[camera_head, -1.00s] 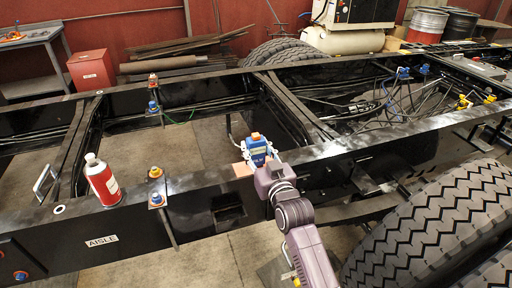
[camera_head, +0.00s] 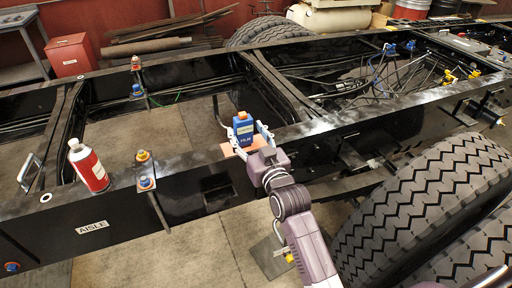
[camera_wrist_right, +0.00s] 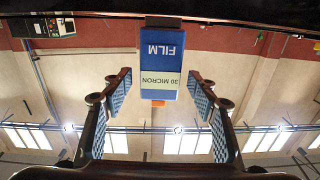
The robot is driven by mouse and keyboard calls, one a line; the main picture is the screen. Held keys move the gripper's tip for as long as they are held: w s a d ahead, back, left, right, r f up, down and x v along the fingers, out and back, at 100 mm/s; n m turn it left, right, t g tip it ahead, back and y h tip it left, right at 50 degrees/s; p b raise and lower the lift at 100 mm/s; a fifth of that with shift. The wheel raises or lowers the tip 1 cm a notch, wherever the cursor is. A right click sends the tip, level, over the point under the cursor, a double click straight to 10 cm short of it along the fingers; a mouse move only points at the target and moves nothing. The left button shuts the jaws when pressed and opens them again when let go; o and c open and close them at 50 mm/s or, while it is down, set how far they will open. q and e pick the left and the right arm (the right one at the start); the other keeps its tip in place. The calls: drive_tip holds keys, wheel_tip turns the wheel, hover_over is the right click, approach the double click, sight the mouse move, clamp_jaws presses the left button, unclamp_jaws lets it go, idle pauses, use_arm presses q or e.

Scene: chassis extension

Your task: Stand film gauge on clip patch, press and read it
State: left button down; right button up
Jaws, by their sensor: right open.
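The blue film gauge (camera_head: 243,130) with an orange top stands upright on the black frame rail, at the copper-coloured clip patch (camera_head: 228,150). Its exact contact with the patch is partly hidden. My right gripper (camera_head: 243,136) is open, with a finger on either side of the gauge. In the right wrist view the gauge (camera_wrist_right: 161,45) appears upside down beyond the open fingers (camera_wrist_right: 159,82), with gaps on both sides. Its face reads "FILM" and "30 MICRON". My left gripper is not in view.
A red and white spray can (camera_head: 88,166) stands on the near rail to the left. A clamp with orange and blue knobs (camera_head: 144,170) sits between it and the patch. Hoses and coloured fittings (camera_head: 410,75) lie right. Large tyres (camera_head: 425,205) fill the near right.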

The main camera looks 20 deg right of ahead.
drive_tip(key=s+b, duration=0.1)
drive_tip(key=s, duration=0.8)
drive_tip(key=shift+d, duration=0.15)
drive_tip(key=s+a+f+n+g+y, duration=0.1)
drive_tip(key=a+f+g, duration=0.1)
drive_tip(key=f, duration=0.7)
drive_tip(key=a+f+g, duration=0.2)
drive_tip(key=f, duration=0.8)
drive_tip(key=s+f+g, duration=0.2)
drive_tip(key=s+f, duration=0.3)
drive_tip(key=f, duration=0.5)
drive_tip(key=s+f+g, duration=0.2)
drive_tip(key=s+f, duration=0.3)
drive_tip(key=f, duration=0.4)
drive_tip(key=s+f+g, duration=0.2)
drive_tip(key=s+f, duration=0.3)
drive_tip(key=f, duration=0.5)
drive_tip(key=s+d+f+g, duration=0.2)
drive_tip(key=s+f, duration=0.4)
drive_tip(key=s, duration=0.4)
drive_tip(key=s+d+f+g+h, duration=0.1)
drive_tip(key=s+d+f+g, duration=0.1)
drive_tip(key=s+f, duration=0.4)
drive_tip(key=s+d+f+n+g, duration=0.1)
drive_tip(key=s+d+f+g, duration=0.2)
drive_tip(key=s, duration=1.3)
wheel_tip(320, 180, down, 3)
drive_tip(key=shift+r+h, duration=0.1)
drive_tip(key=shift+h, duration=0.2)
